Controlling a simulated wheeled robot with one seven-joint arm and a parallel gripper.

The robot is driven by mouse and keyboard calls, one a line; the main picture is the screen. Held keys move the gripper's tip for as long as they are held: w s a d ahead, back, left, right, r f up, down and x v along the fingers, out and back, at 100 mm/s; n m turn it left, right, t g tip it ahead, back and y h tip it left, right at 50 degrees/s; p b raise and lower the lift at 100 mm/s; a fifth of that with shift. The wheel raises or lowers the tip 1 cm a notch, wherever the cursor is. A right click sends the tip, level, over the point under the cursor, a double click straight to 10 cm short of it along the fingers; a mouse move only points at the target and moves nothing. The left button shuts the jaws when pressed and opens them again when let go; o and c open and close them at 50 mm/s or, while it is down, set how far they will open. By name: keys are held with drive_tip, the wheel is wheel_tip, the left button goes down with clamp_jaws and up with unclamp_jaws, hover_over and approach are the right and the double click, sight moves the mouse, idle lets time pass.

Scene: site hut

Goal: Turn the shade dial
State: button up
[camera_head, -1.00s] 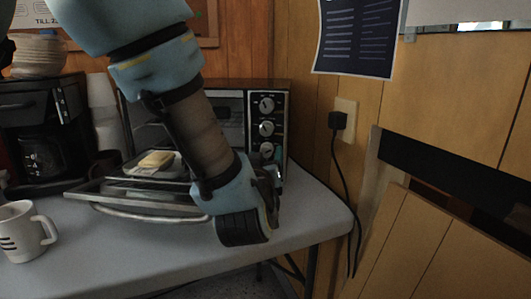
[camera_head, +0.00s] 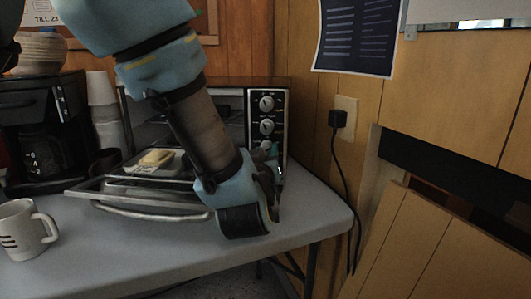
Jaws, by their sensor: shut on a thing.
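The toaster oven (camera_head: 247,84) stands at the back of the table with its door (camera_head: 150,205) hanging open. Its control panel on the right has dials in a column. The upper dial (camera_head: 266,103) and the middle dial (camera_head: 267,126) show clearly. The lowest dial, taken to be the shade dial, is mostly hidden behind my gripper. My gripper (camera_head: 273,160) is at that lowest dial, its jaws shut on it as far as I can see. The wrist covers most of the contact.
A power cord (camera_head: 345,190) hangs from the wall outlet. The right front tabletop is clear.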

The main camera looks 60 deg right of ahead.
drive_tip(key=shift+f+n+b, duration=0.1)
drive_tip(key=shift+n+b, duration=0.2)
drive_tip(key=shift+b, duration=0.05)
clamp_jaws()
drive_tip(key=shift+f+n+b, duration=0.15)
drive_tip(key=shift+n+b, duration=0.65)
drive_tip(key=shift+b, duration=0.35)
drive_tip(key=n+b, duration=0.2)
drive_tip(key=b, duration=0.1)
drive_tip(key=shift+n, duration=0.3)
drive_tip(key=n+b, duration=0.4)
drive_tip(key=shift+r+n+b, duration=0.2)
drive_tip(key=shift+n+b, duration=1.3)
drive_tip(key=o, duration=1)
unclamp_jaws()
